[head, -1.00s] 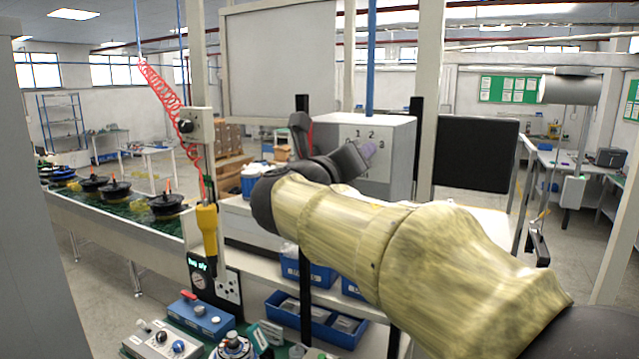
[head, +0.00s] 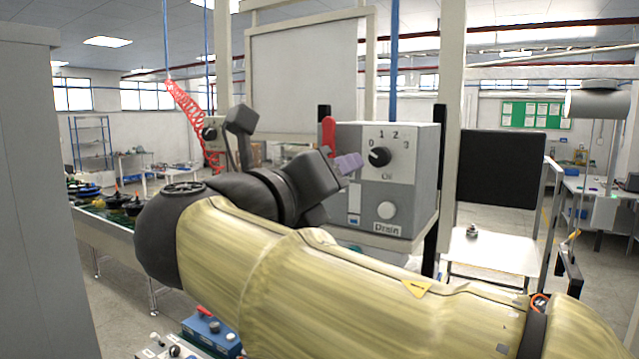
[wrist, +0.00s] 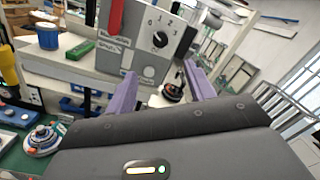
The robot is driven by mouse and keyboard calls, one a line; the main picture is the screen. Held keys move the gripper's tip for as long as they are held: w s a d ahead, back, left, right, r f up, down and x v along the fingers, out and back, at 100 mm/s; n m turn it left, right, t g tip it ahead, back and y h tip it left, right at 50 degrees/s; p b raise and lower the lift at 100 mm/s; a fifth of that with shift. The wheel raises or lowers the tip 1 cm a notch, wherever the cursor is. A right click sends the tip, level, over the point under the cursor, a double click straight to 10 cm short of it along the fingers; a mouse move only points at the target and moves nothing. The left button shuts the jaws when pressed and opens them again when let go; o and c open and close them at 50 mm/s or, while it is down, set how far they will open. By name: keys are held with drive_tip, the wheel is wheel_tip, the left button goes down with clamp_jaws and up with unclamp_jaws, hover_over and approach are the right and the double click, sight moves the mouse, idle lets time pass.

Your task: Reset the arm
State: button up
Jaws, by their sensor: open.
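My arm, in a yellowish sleeve, stretches across the head view from the lower right to the left. My gripper (head: 348,163) is near the grey control box, with its purple fingertips in front of the box's left part in the picture. In the wrist view the two purple fingers (wrist: 160,90) stand wide apart with nothing held between them. The grey control box (head: 412,160) has a black dial marked 0 to 3, a round white button labelled Drain and a red lever on its left. The box also shows beyond the fingers in the wrist view (wrist: 115,58).
A conveyor (head: 100,232) with several black hubs runs at the left. A blue switch box (head: 212,335) sits at the bottom, partly behind my arm. A white table (head: 495,250) with a small part and a black panel (head: 500,177) stand at the right. A grey cabinet fills the left edge.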

drive_tip(key=w+d+f+m+g+y+b, duration=0.1)
drive_tip(key=d+f+m+g+y, duration=0.2)
drive_tip(key=f, duration=0.8)
drive_tip(key=w+d+f+m+g+y, duration=0.15)
drive_tip(key=f+m, duration=0.35)
drive_tip(key=f, duration=0.6)
drive_tip(key=d+f+m+g+y+b, duration=0.15)
drive_tip(key=f+m+g, duration=0.25)
drive_tip(key=f, duration=0.7)
drive_tip(key=s+d+f+m+g+y, duration=0.1)
drive_tip(key=s+f+m, duration=0.2)
drive_tip(key=f+m, duration=0.3)
drive_tip(key=s+d+f+m+g+y, duration=0.1)
drive_tip(key=s+f+m+y, duration=0.1)
drive_tip(key=f+m, duration=0.5)
drive_tip(key=s+d+f+m+g+y+b, duration=0.1)
drive_tip(key=s+d+f+m, duration=0.1)
drive_tip(key=s+f+m, duration=0.2)
wheel_tip(320, 180, down, 3)
drive_tip(key=m, duration=0.6)
drive_tip(key=shift+s+f+m+g+y, duration=0.15)
drive_tip(key=shift+s+m+g+y, duration=0.15)
drive_tip(key=shift+s+g+y, duration=0.1)
drive_tip(key=shift+d, duration=0.1)
